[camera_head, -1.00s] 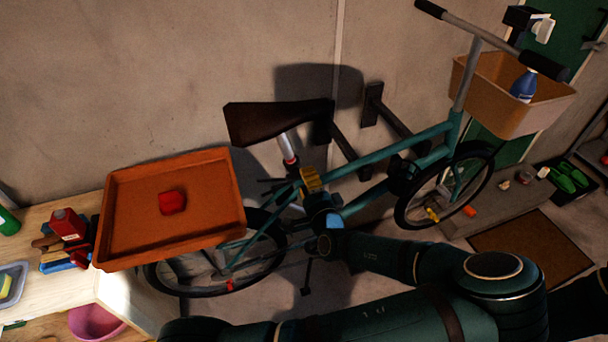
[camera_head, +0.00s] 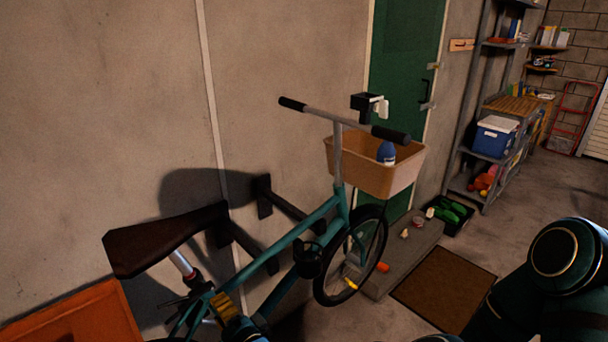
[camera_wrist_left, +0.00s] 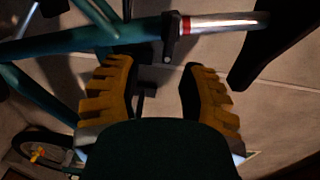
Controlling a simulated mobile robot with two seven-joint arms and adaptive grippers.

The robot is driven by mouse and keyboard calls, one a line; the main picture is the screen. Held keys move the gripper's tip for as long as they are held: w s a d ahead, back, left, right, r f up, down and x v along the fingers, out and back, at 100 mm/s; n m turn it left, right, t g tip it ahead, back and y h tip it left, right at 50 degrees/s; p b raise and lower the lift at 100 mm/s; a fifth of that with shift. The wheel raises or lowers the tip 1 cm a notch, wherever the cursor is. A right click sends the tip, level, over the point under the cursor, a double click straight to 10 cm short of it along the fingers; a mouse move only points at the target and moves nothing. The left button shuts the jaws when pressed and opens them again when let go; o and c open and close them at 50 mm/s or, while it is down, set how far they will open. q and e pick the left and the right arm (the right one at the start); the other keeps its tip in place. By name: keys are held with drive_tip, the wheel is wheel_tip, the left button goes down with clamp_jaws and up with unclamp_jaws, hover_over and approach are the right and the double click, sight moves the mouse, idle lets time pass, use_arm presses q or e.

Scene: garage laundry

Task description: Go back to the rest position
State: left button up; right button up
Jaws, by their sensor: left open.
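My left gripper (camera_head: 224,304) shows at the bottom of the head view, in front of the teal bicycle's frame below the saddle. In the left wrist view its two yellow ridged fingers (camera_wrist_left: 158,92) stand apart with nothing between them. The gripper is open. My right gripper is not in view.
An orange tray (camera_head: 85,318) is cut off at the lower left. The dark saddle (camera_head: 160,238) is close to my left gripper. A tan basket (camera_head: 392,178) holds a blue bottle (camera_head: 387,152). A brown mat (camera_head: 442,288) lies on the floor, with shelving (camera_head: 490,158) beyond and open floor at right.

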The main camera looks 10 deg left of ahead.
use_arm(q)
drive_tip(key=s+d+f+n+g+h, duration=0.1)
drive_tip(key=s+f+n+g+h, duration=0.2)
drive_tip(key=f, duration=0.4)
drive_tip(key=s+d+f+g+h+b, duration=0.1)
drive_tip(key=s+f+g+h, duration=0.2)
drive_tip(key=s+f, duration=0.3)
drive_tip(key=s+d+f+n+g+h, duration=0.2)
drive_tip(key=s+f, duration=0.1)
drive_tip(key=f, duration=0.5)
drive_tip(key=d+r+n+g+h+b, duration=0.1)
drive_tip(key=d+r+n+h, duration=0.2)
drive_tip(key=d+h, duration=0.6)
drive_tip(key=shift+d+n, duration=1)
drive_tip(key=shift+s, duration=0.1)
